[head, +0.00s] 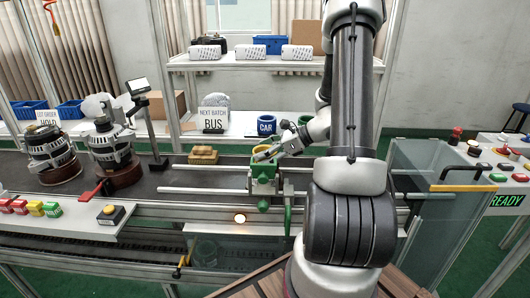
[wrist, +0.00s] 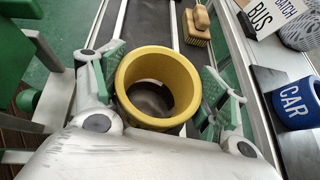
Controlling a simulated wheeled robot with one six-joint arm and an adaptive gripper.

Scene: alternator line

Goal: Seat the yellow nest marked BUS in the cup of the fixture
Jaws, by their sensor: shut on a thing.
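The yellow nest (wrist: 127,77) is a hollow ring between the two fingers of my gripper (wrist: 160,88) in the wrist view. My gripper is shut on it. In the head view, the yellow nest (head: 262,148) shows as a small yellow patch at my gripper (head: 266,153), just above the green fixture (head: 263,170) on the line. The fixture's cup is hidden by the nest and gripper, so I cannot tell whether the nest touches it. No BUS mark is visible on the nest from here. A dark opening shows through the ring.
A blue nest marked CAR (head: 267,126) stands on the ledge behind, right of the NEXT BATCH BUS sign (head: 213,116). A yellow-brown brush-like block (head: 203,155) lies on the belt, left of the fixture. Two alternators (head: 110,145) stand farther left. A clear-walled bin (head: 425,205) stands right.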

